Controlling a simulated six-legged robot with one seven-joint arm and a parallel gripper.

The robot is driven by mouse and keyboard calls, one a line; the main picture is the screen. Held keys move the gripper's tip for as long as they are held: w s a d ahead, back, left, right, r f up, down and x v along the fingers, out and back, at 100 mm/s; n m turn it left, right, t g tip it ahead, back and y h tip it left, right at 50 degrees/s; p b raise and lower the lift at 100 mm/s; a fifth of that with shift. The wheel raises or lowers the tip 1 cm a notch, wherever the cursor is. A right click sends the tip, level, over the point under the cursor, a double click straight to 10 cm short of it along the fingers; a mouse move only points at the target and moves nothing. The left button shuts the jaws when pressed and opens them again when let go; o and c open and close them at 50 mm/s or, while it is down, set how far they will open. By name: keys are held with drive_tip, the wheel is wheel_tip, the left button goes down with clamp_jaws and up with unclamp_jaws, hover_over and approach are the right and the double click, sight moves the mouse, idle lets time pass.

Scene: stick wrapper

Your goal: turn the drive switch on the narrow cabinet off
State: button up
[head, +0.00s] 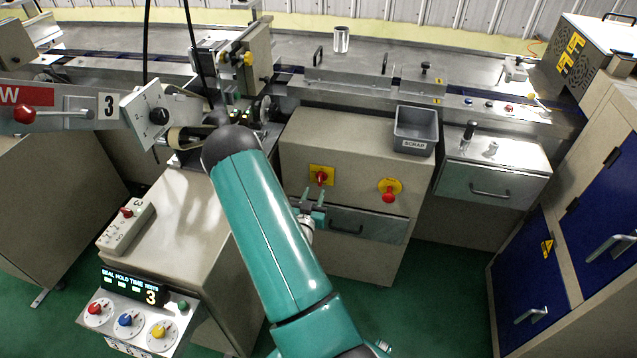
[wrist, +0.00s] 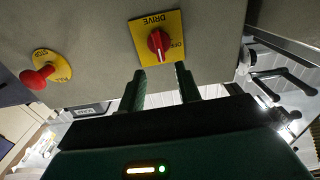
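The narrow cabinet (head: 300,147) stands in the middle of the head view. Its drive switch (head: 321,177) is a red knob on a yellow plate. In the wrist view the drive switch (wrist: 158,43) shows large, with DRIVE and OFF lettering on its plate. The knob's ridge runs roughly up and down there, while OFF is at its right. My gripper (head: 314,196) is just below the switch in the head view. In the wrist view my gripper (wrist: 163,82) has its two fingers spread apart, with nothing between them. The fingertips are apart from the knob.
A red stop button (head: 390,191) on a yellow disc is right of the switch; it also shows in the wrist view (wrist: 38,76). A drawer (head: 365,225) with a handle is below. A grey scrap bin (head: 415,130) sits above right. Blue-doored cabinets (head: 600,170) stand at right.

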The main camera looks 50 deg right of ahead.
sight(319, 180)
drive_tip(key=x, duration=0.6)
drive_tip(key=shift+w+d, duration=0.1)
clamp_jaws()
